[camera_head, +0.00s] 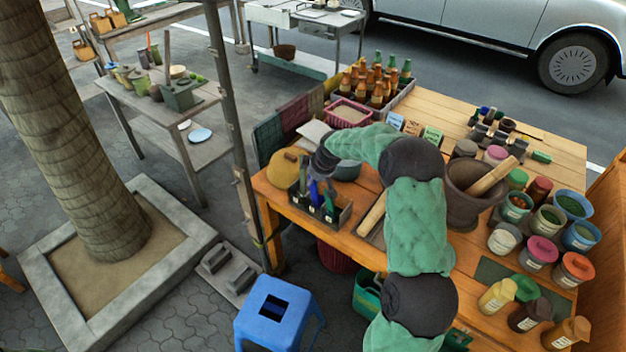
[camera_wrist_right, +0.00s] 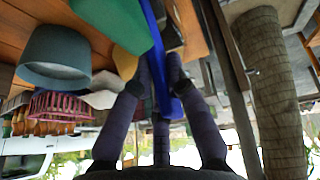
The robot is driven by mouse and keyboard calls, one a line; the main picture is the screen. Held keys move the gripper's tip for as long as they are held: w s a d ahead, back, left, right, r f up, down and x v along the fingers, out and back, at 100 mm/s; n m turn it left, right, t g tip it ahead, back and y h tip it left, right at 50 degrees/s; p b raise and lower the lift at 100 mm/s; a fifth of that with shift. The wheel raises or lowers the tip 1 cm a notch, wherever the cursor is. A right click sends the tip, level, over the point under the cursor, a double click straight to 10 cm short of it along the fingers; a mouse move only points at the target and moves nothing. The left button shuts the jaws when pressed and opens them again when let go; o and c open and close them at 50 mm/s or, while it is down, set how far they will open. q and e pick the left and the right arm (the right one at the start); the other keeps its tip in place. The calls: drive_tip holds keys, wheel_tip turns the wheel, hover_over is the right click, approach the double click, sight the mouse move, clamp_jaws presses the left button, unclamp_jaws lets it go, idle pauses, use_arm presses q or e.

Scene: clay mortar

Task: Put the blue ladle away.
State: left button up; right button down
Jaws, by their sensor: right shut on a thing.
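The right arm reaches in from the lower right, over the table, to its left end. My right gripper (camera_head: 318,180) points down over a dark divided caddy (camera_head: 343,217) at the table's front left corner. The right gripper (camera_wrist_right: 158,88) is shut on the blue ladle (camera_wrist_right: 154,45), whose long blue length runs between the fingers in the wrist view. In the head view, part of the blue ladle (camera_head: 314,194) shows at the caddy. Whether its lower end is inside the caddy or just above it, I cannot tell. My left gripper is not in view.
A yellow rounded pot (camera_head: 282,170) stands left of the caddy, and a grey-blue bowl (camera_head: 347,171) behind it. A large brown mortar (camera_head: 462,208) with a pestle stands to the right. Several jars crowd the right end. A blue stool (camera_head: 272,309) stands in front.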

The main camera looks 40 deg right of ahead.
drive_tip(key=c, duration=1.2)
unclamp_jaws()
drive_tip(key=shift+o, duration=0.2)
drive_tip(key=v, duration=1.2)
drive_tip(key=shift+f, duration=0.1)
